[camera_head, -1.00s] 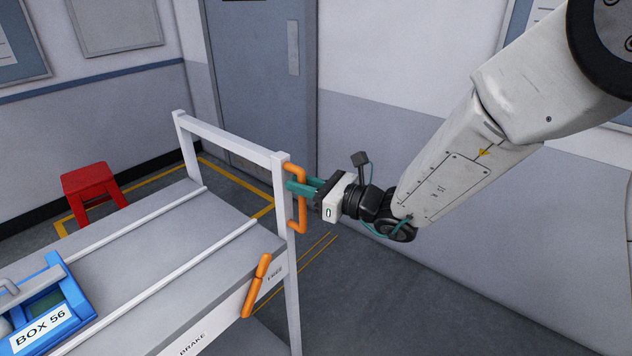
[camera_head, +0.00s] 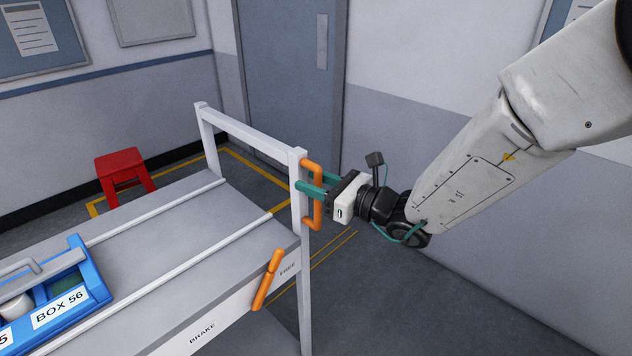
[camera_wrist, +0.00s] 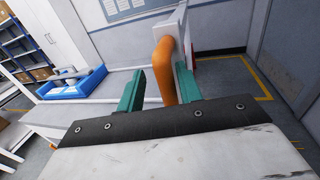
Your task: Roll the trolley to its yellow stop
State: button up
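The trolley is a grey deck (camera_head: 185,255) with pale rails and a white end frame (camera_head: 240,131). An orange handle (camera_head: 317,212) is on the frame's right post; it also shows in the wrist view (camera_wrist: 163,65). My gripper (camera_head: 312,184) has its teal fingers on either side of the handle. In the wrist view my gripper (camera_wrist: 160,88) shows a gap between the left finger and the handle, so it looks open around it. An orange brake lever (camera_head: 267,280) leans near the FREE mark, with BRAKE lettered further left. No yellow stop is clearly visible.
A blue box (camera_head: 92,278) labelled BOX 56 sits on the deck. A red stool (camera_head: 125,172) stands behind the trolley. Yellow floor lines (camera_head: 246,163) run past it by a grey door (camera_head: 290,75). Floor right of the trolley is clear up to the wall.

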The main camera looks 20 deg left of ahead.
jog(key=shift+w+d, duration=0.1)
jog(key=shift+d, duration=0.1)
jog(key=s+d, duration=0.1)
jog(key=d, duration=0.6)
jog(key=shift+s+d, duration=0.2)
jog(key=shift+s, duration=0.1)
